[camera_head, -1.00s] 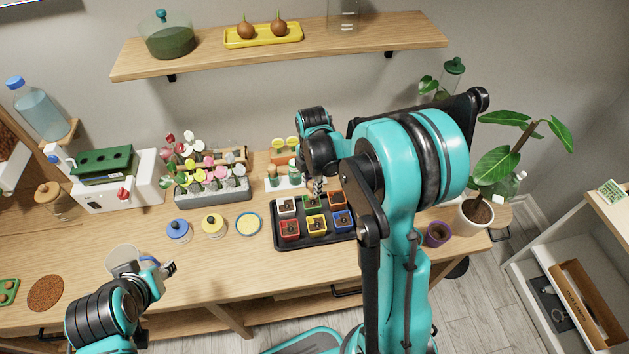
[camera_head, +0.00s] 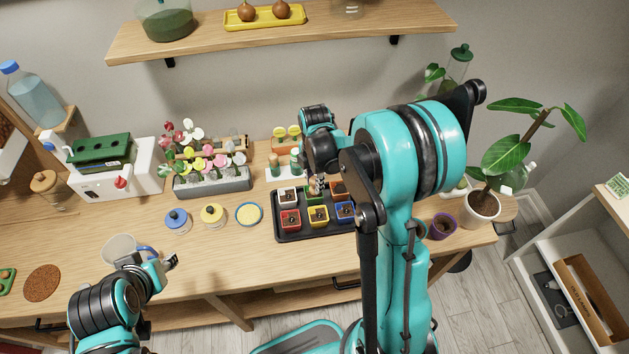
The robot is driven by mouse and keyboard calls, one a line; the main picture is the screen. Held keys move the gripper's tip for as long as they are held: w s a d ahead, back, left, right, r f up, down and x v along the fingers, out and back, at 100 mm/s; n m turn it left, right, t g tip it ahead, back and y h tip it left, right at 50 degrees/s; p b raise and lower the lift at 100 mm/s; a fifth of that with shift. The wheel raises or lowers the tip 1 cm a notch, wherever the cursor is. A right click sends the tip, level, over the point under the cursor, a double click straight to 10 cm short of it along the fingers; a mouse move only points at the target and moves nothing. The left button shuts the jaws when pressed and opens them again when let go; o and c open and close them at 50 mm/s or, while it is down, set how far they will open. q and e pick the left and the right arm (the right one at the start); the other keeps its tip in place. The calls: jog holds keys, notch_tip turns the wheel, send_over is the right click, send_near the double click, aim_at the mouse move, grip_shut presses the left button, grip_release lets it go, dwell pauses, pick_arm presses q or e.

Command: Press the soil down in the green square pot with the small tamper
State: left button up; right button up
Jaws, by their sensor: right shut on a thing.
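A black tray (camera_head: 301,233) on the table holds several small square pots in two rows. The green square pot (camera_head: 311,200) is in the middle of the back row, largely hidden by my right gripper. My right gripper (camera_head: 317,184) points down over this pot and is shut on the small tamper, which is barely visible between the fingers. I cannot tell whether the tamper touches the soil. My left gripper (camera_head: 168,263) is at the lower left, beside a clear jug, away from the tray; its finger opening is unclear.
White (camera_head: 288,197), red (camera_head: 290,221), yellow (camera_head: 318,217) and blue (camera_head: 345,213) pots crowd the green one. A flower rack (camera_head: 210,186) stands left of the tray. A purple pot (camera_head: 442,227) and a potted plant (camera_head: 480,207) stand right. The table front is clear.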

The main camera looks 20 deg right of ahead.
jog(key=shift+f+b, duration=0.6)
dwell(1.3)
jog(key=shift+r, duration=0.15)
dwell(0.4)
jog(key=shift+r+p, duration=2.45)
jog(key=shift+r, duration=0.95)
jog(key=shift+f, duration=0.1)
